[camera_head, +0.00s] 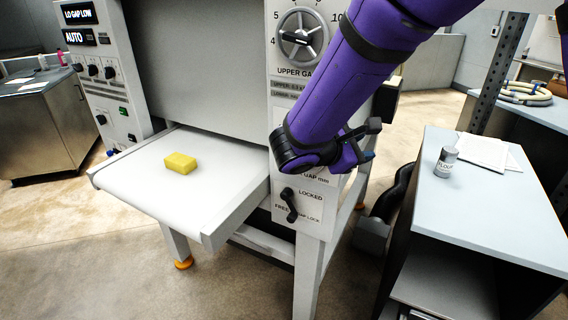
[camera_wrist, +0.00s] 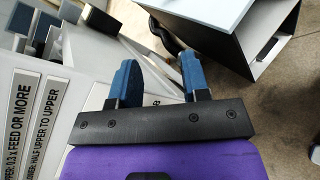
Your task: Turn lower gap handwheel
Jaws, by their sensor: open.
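The lower gap handwheel is not visible in the head view; my purple arm covers the panel area below the upper gap handwheel (camera_head: 301,36). I cannot make it out in the wrist view either. My gripper (camera_wrist: 160,75) has its two blue fingers apart with nothing between them. In the head view only part of a blue finger (camera_head: 367,156) shows, at the right side of the sheeter's front panel. Whether it touches anything is hidden. Below my arm is the black gap lock lever (camera_head: 290,205), between the words LOCKED and FREE.
A yellow block (camera_head: 181,164) lies on the white infeed table (camera_head: 135,177), left of my arm. A display (camera_head: 77,14) reads LO GAP LOW. A grey-topped cabinet (camera_head: 505,205) with a can (camera_head: 446,160) and papers stands close on the right.

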